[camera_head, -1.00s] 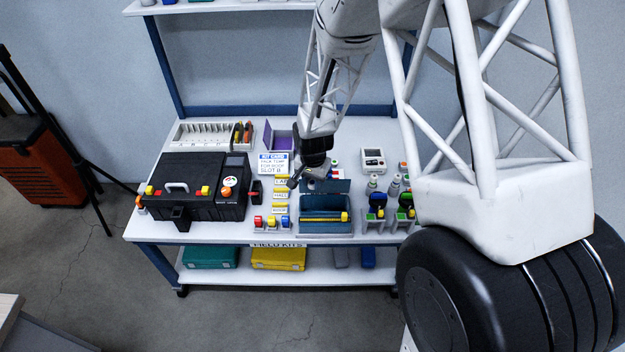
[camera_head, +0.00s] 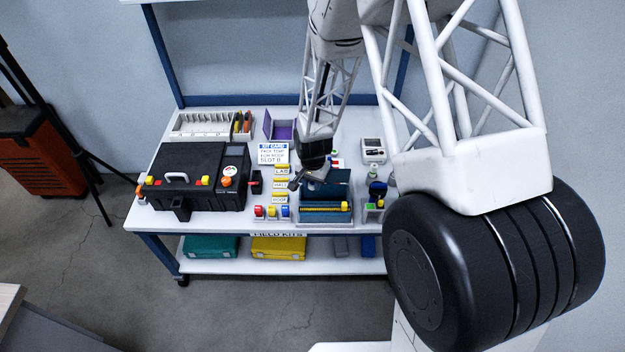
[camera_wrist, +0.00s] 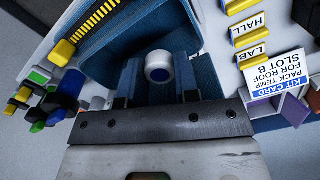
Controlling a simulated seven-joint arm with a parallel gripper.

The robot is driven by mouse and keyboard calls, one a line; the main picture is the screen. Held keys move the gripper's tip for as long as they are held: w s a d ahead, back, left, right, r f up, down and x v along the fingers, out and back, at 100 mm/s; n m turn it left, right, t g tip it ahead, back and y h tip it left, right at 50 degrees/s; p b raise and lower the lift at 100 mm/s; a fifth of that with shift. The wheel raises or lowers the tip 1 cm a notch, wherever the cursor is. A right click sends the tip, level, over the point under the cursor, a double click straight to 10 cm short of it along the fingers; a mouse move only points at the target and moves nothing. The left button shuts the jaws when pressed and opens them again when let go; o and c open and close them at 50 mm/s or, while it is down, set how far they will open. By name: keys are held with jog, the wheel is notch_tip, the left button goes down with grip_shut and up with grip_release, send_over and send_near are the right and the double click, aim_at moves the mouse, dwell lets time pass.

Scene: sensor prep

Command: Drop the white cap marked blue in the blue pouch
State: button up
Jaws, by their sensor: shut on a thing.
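The white cap (camera_wrist: 158,66) with a blue round mark shows in the wrist view, at the end of my gripper, between its fingers. My gripper (camera_head: 317,175) is shut on it; the finger contact itself is hard to see. The blue pouch (camera_head: 324,216) with a yellow zip strip stands at the table's front, its flap (camera_head: 338,183) raised at the back. My gripper is above the pouch's back part, by the flap. In the wrist view the pouch (camera_wrist: 125,48) lies behind the cap. The cap cannot be made out in the head view.
A black case (camera_head: 195,180) stands to the left. Yellow labels (camera_head: 281,184) and a kit card (camera_head: 272,153) lie left of the pouch. Coloured clips (camera_head: 272,212) stand at its front left. Bottles and holders (camera_head: 376,200) stand close on the right.

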jog(key=o, duration=1.2)
jog(key=shift+c, duration=0.2)
jog(key=shift+w+r, duration=0.1)
jog(key=shift+w+r, duration=0.1)
jog(key=shift+r, duration=1.35)
jog(key=shift+s+r, duration=0.2)
jog(key=shift+r, duration=1.75)
